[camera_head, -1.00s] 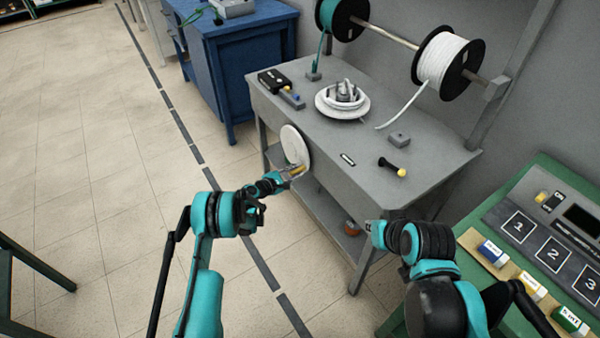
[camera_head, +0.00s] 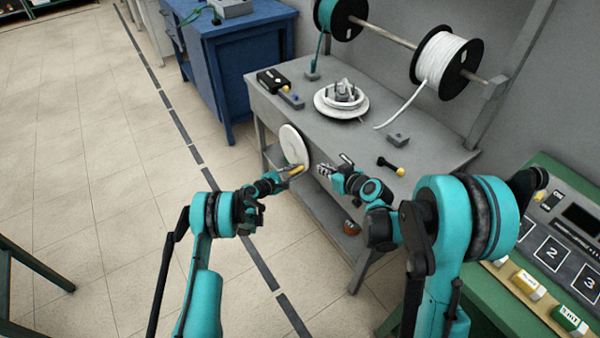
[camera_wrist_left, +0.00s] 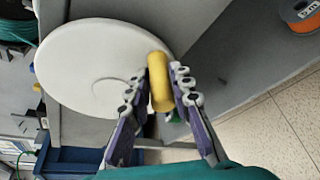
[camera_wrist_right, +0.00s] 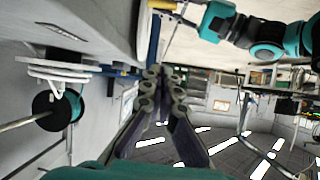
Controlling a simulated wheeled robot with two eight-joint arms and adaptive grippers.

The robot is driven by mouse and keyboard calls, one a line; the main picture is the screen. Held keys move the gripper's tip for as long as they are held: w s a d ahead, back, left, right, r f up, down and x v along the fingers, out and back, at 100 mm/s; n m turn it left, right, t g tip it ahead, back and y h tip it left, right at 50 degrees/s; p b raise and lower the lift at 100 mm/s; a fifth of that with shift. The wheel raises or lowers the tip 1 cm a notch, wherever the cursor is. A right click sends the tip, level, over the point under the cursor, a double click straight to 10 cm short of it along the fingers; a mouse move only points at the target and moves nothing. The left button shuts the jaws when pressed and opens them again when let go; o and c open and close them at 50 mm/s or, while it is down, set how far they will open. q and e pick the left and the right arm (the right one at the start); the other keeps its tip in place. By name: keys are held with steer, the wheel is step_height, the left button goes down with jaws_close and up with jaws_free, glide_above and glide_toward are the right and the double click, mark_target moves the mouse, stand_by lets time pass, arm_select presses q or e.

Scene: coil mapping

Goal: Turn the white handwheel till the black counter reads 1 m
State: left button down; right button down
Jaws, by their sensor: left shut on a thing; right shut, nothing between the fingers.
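The white handwheel (camera_head: 292,146) is mounted on the front side of the grey bench. Its yellow handle (camera_wrist_left: 159,82) lies between the fingers of my left gripper (camera_wrist_left: 168,92), which is shut on it. The handle also shows in the head view (camera_head: 296,170). My right gripper (camera_head: 322,170) is shut and empty, just right of the handle and in front of the bench edge; its closed fingers show in the right wrist view (camera_wrist_right: 163,82).
On the grey bench (camera_head: 310,125) stand a white coil winder (camera_head: 341,100), a small grey block (camera_head: 398,139) and a yellow-and-black tool (camera_head: 391,166). A white cable spool (camera_head: 446,62) hangs above.

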steer(key=w+a+f+n+t+y, duration=0.15)
steer(key=w+f, duration=0.25)
steer(key=f, duration=0.5)
glide_toward(296, 171)
steer(key=w+a+r, duration=0.3)
steer(key=shift+m, duration=0.25)
steer(key=shift+w+a+f, duration=0.2)
steer(key=shift+w+f, duration=0.45)
steer(key=shift+f, duration=0.35)
steer(key=shift+w+a+f, duration=0.25)
steer(key=shift+w+f, duration=0.4)
steer(key=shift+f, duration=0.3)
steer(key=shift+w+a+f, duration=0.1)
steer(key=shift+w+f, duration=0.05)
steer(key=shift+f, duration=0.5)
arm_select(q)
steer(key=shift+d+r, duration=0.1)
steer(key=shift+d, duration=0.05)
arm_select(e)
steer(key=shift+f, duration=0.1)
arm_select(q)
steer(key=c, duration=1.4)
jaws_free()
steer(key=shift+o, duration=0.3)
